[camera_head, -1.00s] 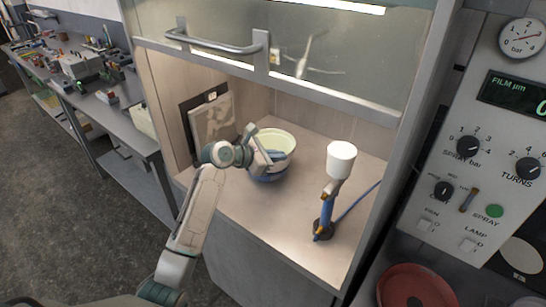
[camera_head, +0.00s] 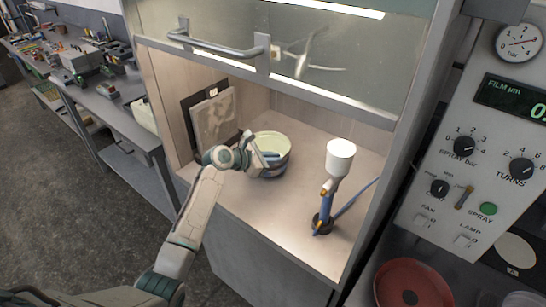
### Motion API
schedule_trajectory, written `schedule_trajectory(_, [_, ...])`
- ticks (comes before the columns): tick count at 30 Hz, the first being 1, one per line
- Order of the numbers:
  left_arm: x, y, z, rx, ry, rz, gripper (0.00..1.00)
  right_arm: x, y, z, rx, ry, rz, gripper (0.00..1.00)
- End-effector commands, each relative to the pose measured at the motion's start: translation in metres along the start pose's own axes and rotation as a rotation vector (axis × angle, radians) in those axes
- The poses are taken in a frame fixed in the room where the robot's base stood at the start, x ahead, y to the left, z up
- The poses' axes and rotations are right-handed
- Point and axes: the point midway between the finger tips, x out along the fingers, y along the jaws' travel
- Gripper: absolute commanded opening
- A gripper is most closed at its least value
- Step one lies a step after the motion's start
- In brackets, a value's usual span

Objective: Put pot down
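The pot (camera_head: 273,143) is a round vessel with a pale green inside and a darker lower side. It stands upright, on or just above the floor of the lit spray booth, left of the spray gun. My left gripper (camera_head: 268,160) is at the pot's near left rim, and its fingers overlap the rim in the camera_head view. Whether the fingers are closed on the rim is too small to tell. The pot's near left side is partly hidden by the gripper. My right gripper is not in view.
A spray gun with a white cup (camera_head: 340,158) stands right of the pot, with a blue hose. Framed panels (camera_head: 213,120) lean at the booth's left wall. The raised glass sash with its handle (camera_head: 218,46) hangs above. Bare booth floor (camera_head: 270,215) lies in front.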

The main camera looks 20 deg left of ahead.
Motion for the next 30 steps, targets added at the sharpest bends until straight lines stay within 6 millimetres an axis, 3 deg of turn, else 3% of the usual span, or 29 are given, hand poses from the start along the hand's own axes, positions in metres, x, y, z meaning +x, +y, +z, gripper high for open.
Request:
schedule_trajectory(2, [0.0,0.0,0.001,0.001,-0.001,0.0,0.25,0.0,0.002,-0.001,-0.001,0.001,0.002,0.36])
schedule_trajectory(14, [-0.005,0.001,0.004,0.002,0.0,0.001,0.25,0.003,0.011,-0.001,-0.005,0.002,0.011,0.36])
schedule_trajectory(30, [-0.106,0.002,0.003,0.004,0.001,0.002,0.25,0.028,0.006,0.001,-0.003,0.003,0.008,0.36])
